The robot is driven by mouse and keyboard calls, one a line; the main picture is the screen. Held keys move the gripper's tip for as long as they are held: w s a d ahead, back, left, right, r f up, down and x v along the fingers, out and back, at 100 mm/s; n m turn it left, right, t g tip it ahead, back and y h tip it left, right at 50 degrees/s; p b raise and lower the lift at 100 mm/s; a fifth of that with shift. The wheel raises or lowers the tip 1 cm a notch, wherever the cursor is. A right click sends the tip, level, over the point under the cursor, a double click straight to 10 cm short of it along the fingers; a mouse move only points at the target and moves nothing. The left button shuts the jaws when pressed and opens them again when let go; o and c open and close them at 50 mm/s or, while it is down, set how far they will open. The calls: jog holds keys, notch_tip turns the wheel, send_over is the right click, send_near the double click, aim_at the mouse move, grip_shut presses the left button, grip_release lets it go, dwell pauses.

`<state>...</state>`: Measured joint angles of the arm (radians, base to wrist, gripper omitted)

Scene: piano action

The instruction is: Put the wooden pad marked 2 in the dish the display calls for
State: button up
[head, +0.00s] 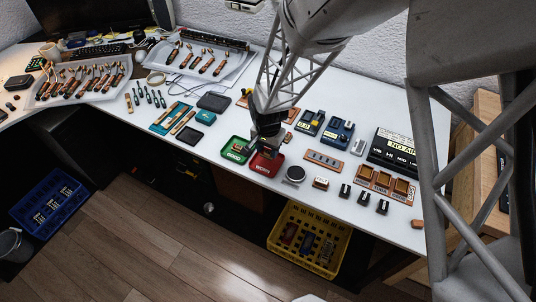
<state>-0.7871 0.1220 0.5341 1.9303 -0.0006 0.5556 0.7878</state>
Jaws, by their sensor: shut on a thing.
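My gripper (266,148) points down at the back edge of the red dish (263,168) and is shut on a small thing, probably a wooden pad. The jaws mostly hide it, and no number on it can be read. The red dish has a white label that seems to read WORN. The green dish (232,157) stands just left of it, with a label that seems to read GOOD. Whether the held thing touches the red dish, I cannot tell. The black display (396,148) at the right shows a pale strip that seems to read NO AIR.
A round grey-topped thing (295,174) stands just right of the red dish. A wooden tray with compartments (386,186) and several small black blocks lie farther right. Blue devices (339,131) stand behind. The table's front edge is close to the dishes; a yellow crate (310,240) is below.

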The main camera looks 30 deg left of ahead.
aim_at(268, 155)
jog(key=shift+f, duration=1.7)
jog(key=shift+f, duration=0.15)
jog(key=o, duration=1)
jog(key=shift+c, duration=0.2)
notch_tip(268, 155, up, 12)
jog(key=shift+r, duration=0.15)
